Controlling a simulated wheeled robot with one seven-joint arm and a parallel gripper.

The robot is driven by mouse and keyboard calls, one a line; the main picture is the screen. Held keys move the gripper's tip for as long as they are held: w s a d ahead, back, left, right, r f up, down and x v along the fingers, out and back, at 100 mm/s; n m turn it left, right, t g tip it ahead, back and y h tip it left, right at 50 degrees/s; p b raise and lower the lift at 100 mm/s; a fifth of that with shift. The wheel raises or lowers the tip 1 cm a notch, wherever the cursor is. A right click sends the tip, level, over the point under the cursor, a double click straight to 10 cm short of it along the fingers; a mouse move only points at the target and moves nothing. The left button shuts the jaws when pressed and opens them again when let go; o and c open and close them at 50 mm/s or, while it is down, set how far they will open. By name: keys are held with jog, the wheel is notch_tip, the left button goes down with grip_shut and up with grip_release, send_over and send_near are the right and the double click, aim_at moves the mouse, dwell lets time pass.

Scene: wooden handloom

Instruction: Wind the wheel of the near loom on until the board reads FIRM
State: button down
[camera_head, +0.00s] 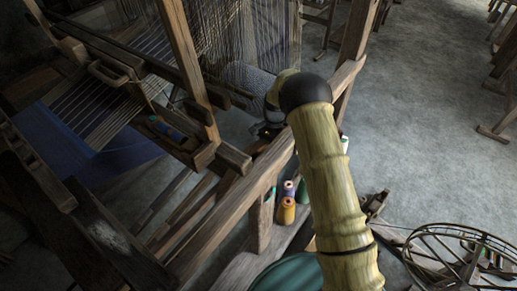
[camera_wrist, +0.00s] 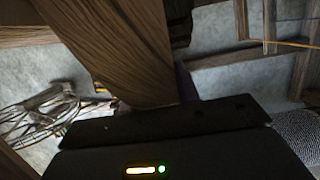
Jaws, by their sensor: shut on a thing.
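The near loom (camera_head: 180,60) is a dark wooden frame with stretched warp threads and blue cloth at the left of the head view. Its blue-white cloth roll (camera_head: 247,78) shows behind my arm, and in the wrist view (camera_wrist: 300,130) at lower right. My gripper (camera_head: 268,130) is low beside the loom's side rail, mostly hidden by my arm. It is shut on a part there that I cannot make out. The loom's winding wheel is not clearly seen; my arm and the rail cover that place. No board reading is legible in either view.
A wooden side rail (camera_head: 235,215) runs close by my gripper. Thread cones (camera_head: 286,210) stand on a low plank. A spoked wheel (camera_head: 462,252) is at lower right, and shows in the wrist view (camera_wrist: 42,115). A large wooden beam (camera_wrist: 115,45) crosses the wrist view. Grey floor is open at right.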

jog(key=shift+w+d+f+g+y, duration=0.1)
jog(key=shift+w+f+g+y, duration=0.1)
jog(key=shift+f+g+y, duration=0.15)
jog(key=shift+w, duration=0.1)
jog(key=c, duration=1)
grip_release()
jog(key=shift+d, duration=0.15)
jog(key=shift+w+r, duration=0.15)
jog(key=shift+r, duration=0.15)
jog(key=v, duration=1.6)
jog(key=shift+r, duration=0.35)
